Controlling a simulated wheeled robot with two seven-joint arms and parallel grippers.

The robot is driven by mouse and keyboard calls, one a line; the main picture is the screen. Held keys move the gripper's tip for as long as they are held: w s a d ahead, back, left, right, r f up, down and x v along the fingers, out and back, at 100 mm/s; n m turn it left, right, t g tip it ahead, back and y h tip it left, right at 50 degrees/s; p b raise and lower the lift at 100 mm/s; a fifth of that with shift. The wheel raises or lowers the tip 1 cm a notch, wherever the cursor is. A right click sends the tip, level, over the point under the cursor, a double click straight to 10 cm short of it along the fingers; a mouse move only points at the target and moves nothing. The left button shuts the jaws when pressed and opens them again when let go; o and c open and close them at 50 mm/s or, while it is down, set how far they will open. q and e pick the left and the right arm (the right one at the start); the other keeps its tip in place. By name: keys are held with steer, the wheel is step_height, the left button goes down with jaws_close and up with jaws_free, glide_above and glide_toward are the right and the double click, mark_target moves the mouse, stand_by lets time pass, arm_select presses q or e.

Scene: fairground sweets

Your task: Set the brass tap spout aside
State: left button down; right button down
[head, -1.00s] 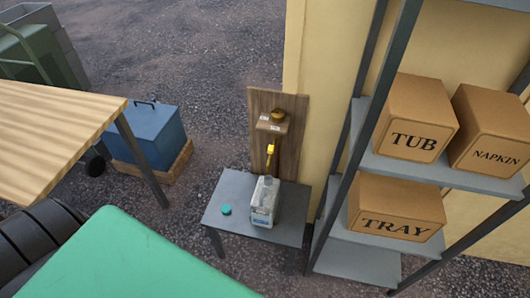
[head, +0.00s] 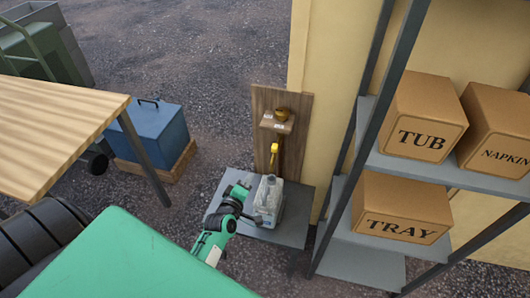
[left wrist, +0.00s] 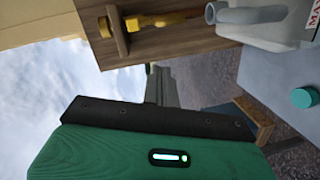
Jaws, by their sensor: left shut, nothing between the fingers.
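The brass tap spout (head: 274,156) is on the upright wooden board (head: 263,135), below a small shelf. It also shows in the left wrist view (left wrist: 160,20), pointing towards the neck of the clear jug (left wrist: 211,14). My left gripper (head: 257,216) is shut and empty, beside the jug and below the spout, apart from the spout. Its arm covers part of the table. The teal cap lies on the table in the left wrist view (left wrist: 305,97); it is hidden in the head view. My right gripper is out of view.
A brass bowl-like piece (head: 282,114) sits on the small shelf. A metal rack (head: 365,262) with labelled cartons (head: 402,208) stands at right. A blue box (head: 152,130) and a wooden table (head: 60,125) are at left. Gravel ground is open behind the blue box.

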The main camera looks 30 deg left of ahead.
mark_target(276, 150)
arm_select(q)
steer(key=r, duration=0.1)
steer(key=a+r+n, duration=0.1)
steer(key=a+r+n+t+y, duration=0.1)
steer(key=r, duration=0.1)
steer(key=shift+w+r, duration=0.1)
steer(key=shift+w, duration=0.15)
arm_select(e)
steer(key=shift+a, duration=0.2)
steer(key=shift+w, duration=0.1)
